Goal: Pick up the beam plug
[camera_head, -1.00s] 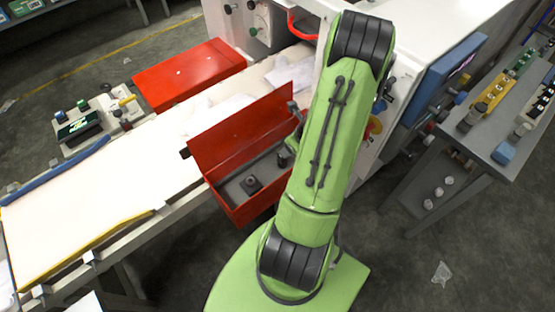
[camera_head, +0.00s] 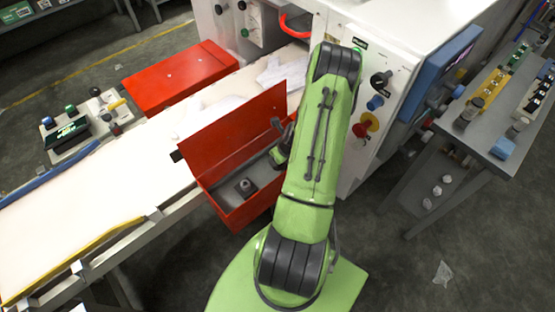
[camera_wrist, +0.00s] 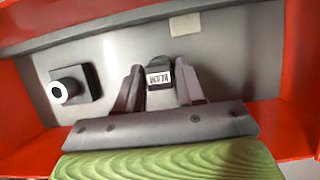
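An open red box (camera_head: 225,202) with a raised red lid (camera_head: 225,140) holds dark plugs on its grey floor. In the wrist view, a dark plug with a small white label (camera_wrist: 159,77) stands between the fingers of my gripper (camera_wrist: 161,80). The label seems to read "BEAM", but it is small and blurred. My gripper appears open around this plug, with no clear grip on it. A second dark plug with a white ring (camera_wrist: 66,88) is to the left; a plug also shows in the head view (camera_head: 246,187). My arm partly hides the box's right end in the head view.
The box stands at the edge of a pale conveyor (camera_head: 90,215). A closed red case (camera_head: 180,78) lies behind it. A white machine (camera_head: 400,40) with knobs stands close behind my arm. A grey side table (camera_head: 480,135) is at right.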

